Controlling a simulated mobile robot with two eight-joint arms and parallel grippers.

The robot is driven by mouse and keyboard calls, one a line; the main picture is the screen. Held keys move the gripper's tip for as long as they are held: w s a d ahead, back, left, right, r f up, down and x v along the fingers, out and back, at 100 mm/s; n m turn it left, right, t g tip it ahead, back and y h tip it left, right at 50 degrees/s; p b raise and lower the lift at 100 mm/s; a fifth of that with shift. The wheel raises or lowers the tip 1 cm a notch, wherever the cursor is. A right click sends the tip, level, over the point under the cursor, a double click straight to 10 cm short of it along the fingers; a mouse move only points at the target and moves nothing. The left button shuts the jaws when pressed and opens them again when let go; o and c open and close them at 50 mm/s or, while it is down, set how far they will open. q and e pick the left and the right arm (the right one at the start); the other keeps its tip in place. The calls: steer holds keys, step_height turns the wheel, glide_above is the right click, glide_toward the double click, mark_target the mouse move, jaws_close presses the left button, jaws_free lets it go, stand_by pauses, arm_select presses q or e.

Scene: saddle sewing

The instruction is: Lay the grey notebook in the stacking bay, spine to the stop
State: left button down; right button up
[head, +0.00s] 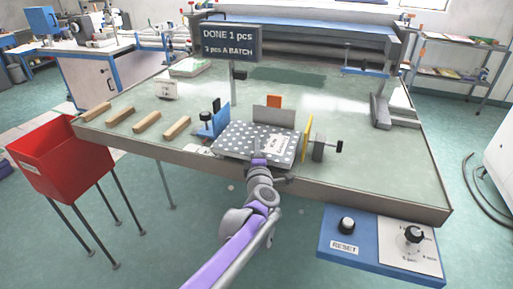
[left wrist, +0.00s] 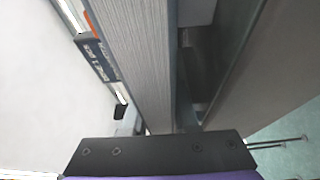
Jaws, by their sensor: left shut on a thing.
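The grey notebook (head: 255,141) has white dots and a white label. In the head view it lies roughly flat, near the table's front edge, between a blue block (head: 215,122) on the left and a yellow plate (head: 307,138) on the right. A grey upright plate (head: 273,117) stands behind it. My left gripper (head: 259,163) is shut on the notebook's near edge. The left wrist view shows what looks like its striped page edge (left wrist: 135,55) close up. I cannot tell which edge is the spine, or whether the notebook touches the plate. My right gripper is out of view.
Several wooden bars (head: 147,121) lie on the table's left. A sign (head: 230,42) reading "DONE 1 pcs" stands behind the fixture. A red bin (head: 60,155) is at the left, a blue RESET panel (head: 378,243) at the front right. The table's right side is mostly clear.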

arm_select(q)
steer(key=shift+f, duration=0.2)
stand_by(0.7)
steer(key=c, duration=0.6)
jaws_free()
steer(key=shift+f, duration=0.2)
steer(key=shift+s, duration=0.15)
steer(key=shift+s+a, duration=0.55)
steer(key=shift+s, duration=1)
steer(key=shift+s+a, duration=0.55)
steer(key=shift+s, duration=0.95)
steer(key=shift+s+a, duration=0.55)
steer(key=shift+s, duration=1)
